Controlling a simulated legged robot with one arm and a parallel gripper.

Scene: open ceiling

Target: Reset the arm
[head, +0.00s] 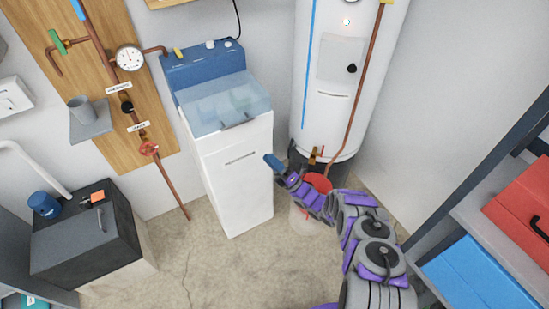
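My gripper (284,164) is at the end of my purple and grey arm, which reaches up and left from the bottom right in the head view. It is in front of the white water heater (325,110), near the heater's lower left edge. A dark grey jaw points up. A small blue piece (273,161) sticks out to the left at the gripper's tip; I cannot tell whether it is held or is part of the gripper. The gap between the fingers is too small to read.
A white softener cabinet (240,170) with a blue top stands left of my gripper. A red-topped bucket (318,183) is partly behind my arm. Shelves at right hold a red toolbox (520,205) and a blue box (475,275). Pipes and a gauge (129,58) are on the wall board. Floor (215,265) is clear.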

